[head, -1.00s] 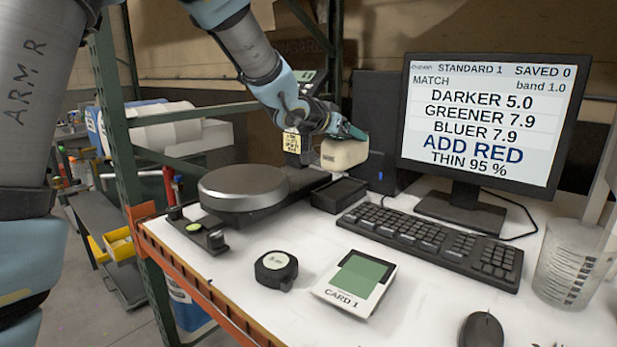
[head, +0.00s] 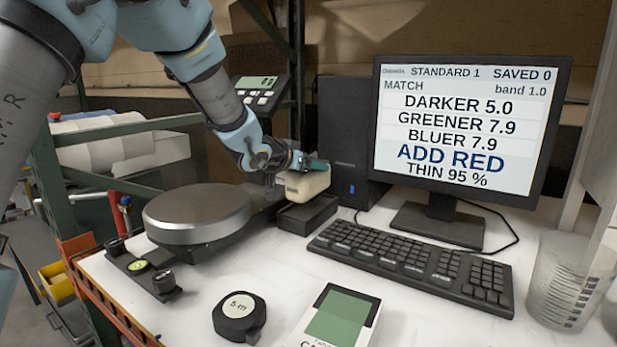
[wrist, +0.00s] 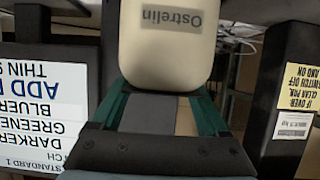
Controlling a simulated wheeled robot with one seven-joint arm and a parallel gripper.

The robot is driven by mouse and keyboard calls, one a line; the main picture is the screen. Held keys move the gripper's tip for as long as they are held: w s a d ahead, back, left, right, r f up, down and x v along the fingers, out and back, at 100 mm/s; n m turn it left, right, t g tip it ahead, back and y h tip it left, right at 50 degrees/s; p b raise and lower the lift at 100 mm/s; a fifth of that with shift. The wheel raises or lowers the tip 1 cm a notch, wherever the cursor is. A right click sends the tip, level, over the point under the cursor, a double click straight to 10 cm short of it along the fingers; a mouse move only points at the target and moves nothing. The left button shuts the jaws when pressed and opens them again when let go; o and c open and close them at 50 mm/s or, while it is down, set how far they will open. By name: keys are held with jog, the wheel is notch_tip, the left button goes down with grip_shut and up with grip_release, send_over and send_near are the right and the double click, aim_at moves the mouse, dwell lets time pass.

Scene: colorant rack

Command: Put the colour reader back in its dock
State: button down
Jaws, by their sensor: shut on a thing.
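The colour reader (head: 305,182) is a cream, rounded block. My gripper (head: 296,168) is shut on it, and the reader is just above or at the top of the dock. The dock (head: 307,214) is a low black open box on the bench, right of the scale. I cannot tell whether the reader's underside touches it. In the wrist view the reader (wrist: 165,45), marked "Ostrelin", is held between the green fingers of my gripper (wrist: 168,100); the dock does not show clearly there.
The round-topped scale (head: 197,212) stands left of the dock, its display (head: 262,90) behind. A black computer case (head: 347,140), monitor (head: 455,130) and keyboard (head: 415,260) are behind and right. A tape measure (head: 239,316) and card (head: 338,318) lie in front, with bare bench between.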

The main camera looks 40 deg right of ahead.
aim_at(295, 172)
jog(key=shift+f, duration=1.3)
jog(key=shift+f, duration=0.1)
jog(key=shift+f, duration=0.1)
grip_release()
jog(key=shift+a+r, duration=0.15)
jog(key=shift+r, duration=0.05)
jog(key=b+v, duration=0.1)
jog(key=v, duration=1)
jog(key=shift+s+a+r+b, duration=0.1)
jog(key=shift+a+r+b, duration=0.15)
jog(key=shift+b, duration=0.1)
